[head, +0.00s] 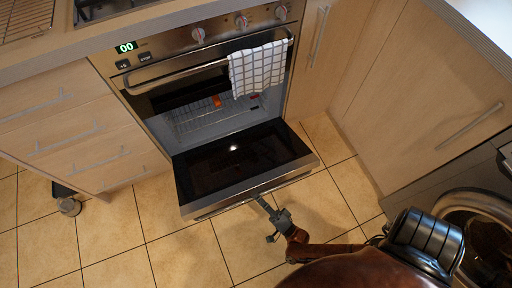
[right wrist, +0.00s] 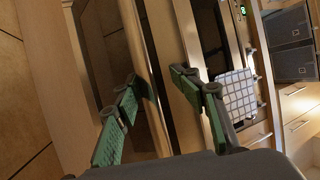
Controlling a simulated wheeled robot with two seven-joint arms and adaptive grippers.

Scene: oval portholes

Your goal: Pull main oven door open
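The main oven door (head: 240,162) is swung down and well open, with its dark glass inner face up, in the head view. Its metal front edge (head: 255,192) faces the floor side. My right gripper (head: 264,204) is at that edge, near its middle. In the right wrist view, the green-padded fingers of my right gripper (right wrist: 155,85) are spread apart, one on each side of a long metal bar (right wrist: 141,45) that looks like the door handle. Whether either finger touches the bar is unclear. My left gripper is not in view.
A checked towel (head: 258,68) hangs on the upper oven handle (head: 160,80). A wire rack (head: 195,118) shows inside the oven. A washing machine (head: 485,225) stands at lower right. Drawers (head: 75,125) are at left. Tiled floor (head: 120,240) before the oven is mostly clear.

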